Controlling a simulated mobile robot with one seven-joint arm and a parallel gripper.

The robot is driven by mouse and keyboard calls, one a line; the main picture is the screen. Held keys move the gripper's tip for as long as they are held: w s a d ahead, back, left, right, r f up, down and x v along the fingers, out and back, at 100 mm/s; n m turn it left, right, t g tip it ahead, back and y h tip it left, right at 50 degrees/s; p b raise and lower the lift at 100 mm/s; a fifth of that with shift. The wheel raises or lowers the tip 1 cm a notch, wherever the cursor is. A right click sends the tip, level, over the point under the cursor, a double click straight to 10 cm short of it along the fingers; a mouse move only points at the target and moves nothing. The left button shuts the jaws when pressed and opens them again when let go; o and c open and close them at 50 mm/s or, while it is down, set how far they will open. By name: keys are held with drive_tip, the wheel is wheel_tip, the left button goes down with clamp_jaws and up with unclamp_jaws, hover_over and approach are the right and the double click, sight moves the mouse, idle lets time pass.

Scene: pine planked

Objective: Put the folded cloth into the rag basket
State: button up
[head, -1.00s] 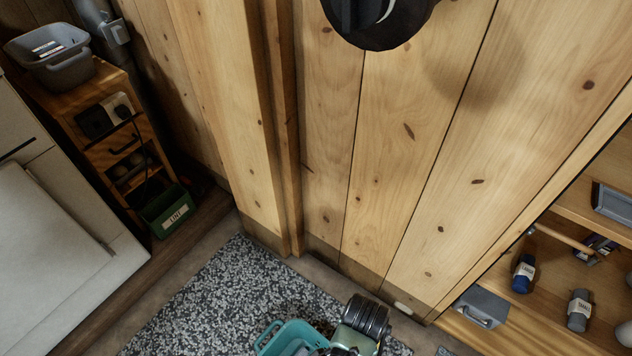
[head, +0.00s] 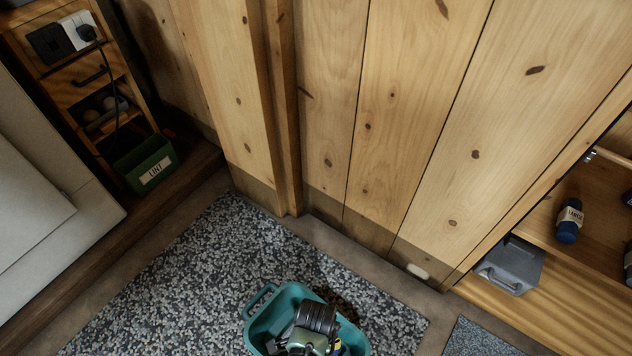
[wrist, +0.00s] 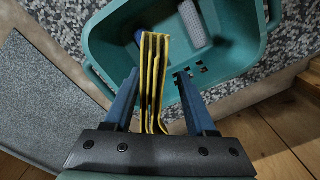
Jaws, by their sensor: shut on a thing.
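My gripper (wrist: 157,88) is shut on the folded cloth (wrist: 154,65), which is yellow-edged with dark layers and stands on edge between the blue fingers. In the wrist view the teal basket (wrist: 104,48) lies below and beyond the fingers, and the cloth's far end overlaps its opening. I cannot tell how high the cloth is above it. In the head view the same teal basket (head: 261,325) stands on the speckled mat, with my gripper (head: 325,346) over it, mostly hiding the cloth. No label shows on this basket.
Inside the teal basket lie a pale perforated object (wrist: 194,25) and a blue thing partly hidden by the cloth. A green bin marked LINT (head: 150,168) stands at left by a wooden drawer unit. Shelves with a grey box (head: 511,264) and a blue bottle (head: 569,220) are at right.

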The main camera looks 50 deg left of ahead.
wheel_tip(320, 180, down, 13)
drive_tip(key=b, duration=1.4)
drive_tip(key=shift+f+b, duration=0.2)
drive_tip(key=shift+b, duration=0.2)
drive_tip(key=shift+r, duration=0.1)
drive_tip(key=o, duration=1.4)
drive_tip(key=shift+r, duration=0.1)
wheel_tip(320, 180, up, 13)
drive_tip(key=p, duration=1)
